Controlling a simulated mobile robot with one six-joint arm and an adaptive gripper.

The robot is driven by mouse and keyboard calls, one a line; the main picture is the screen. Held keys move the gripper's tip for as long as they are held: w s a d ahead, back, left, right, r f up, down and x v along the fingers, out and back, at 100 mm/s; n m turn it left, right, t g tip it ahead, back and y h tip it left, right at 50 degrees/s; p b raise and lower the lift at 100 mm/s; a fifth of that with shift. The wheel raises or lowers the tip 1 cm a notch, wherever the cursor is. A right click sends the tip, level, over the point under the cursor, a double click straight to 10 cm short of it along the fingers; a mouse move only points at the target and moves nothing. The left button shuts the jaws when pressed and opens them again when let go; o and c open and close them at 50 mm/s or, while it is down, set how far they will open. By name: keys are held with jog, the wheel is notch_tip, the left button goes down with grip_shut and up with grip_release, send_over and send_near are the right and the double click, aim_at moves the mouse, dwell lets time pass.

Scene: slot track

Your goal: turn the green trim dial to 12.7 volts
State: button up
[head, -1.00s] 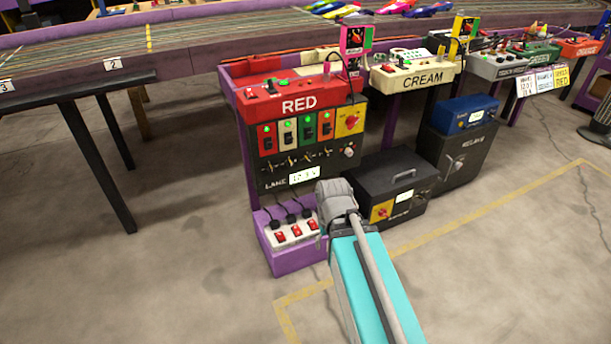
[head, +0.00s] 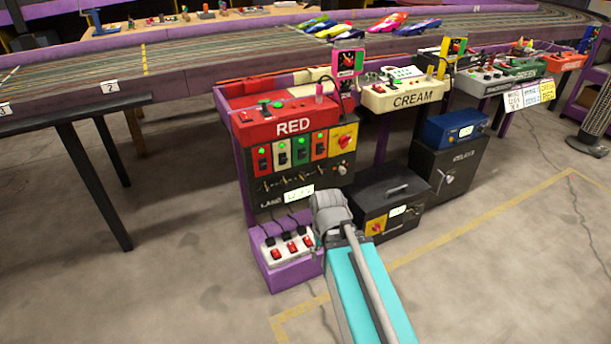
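The RED lane station (head: 293,126) stands in the middle of the head view. Its dark front has a row of coloured switch plates, one of them green (head: 302,150), a red knob on a yellow plate (head: 344,142), and a small pale knob (head: 342,170). A lit display (head: 299,195) sits low on that front; its digits are too small to read. I cannot make out which control is the green trim dial. My gripper (head: 328,212) is in front of the station's lower right, seen from behind; its fingers are hidden and no contact shows.
A purple box with a red-switched power strip (head: 287,250) stands left of my gripper. A black case (head: 384,198) with a red knob stands to its right, and a dark cabinet (head: 450,165) with a blue unit beyond. The slot track (head: 200,70) runs behind. Floor is open in front.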

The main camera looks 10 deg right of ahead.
notch_tip(320, 180, up, 10)
jog(key=p, duration=0.8)
jog(key=shift+p, duration=0.4)
jog(key=shift+c, duration=0.5)
jog(key=shift+a, duration=0.1)
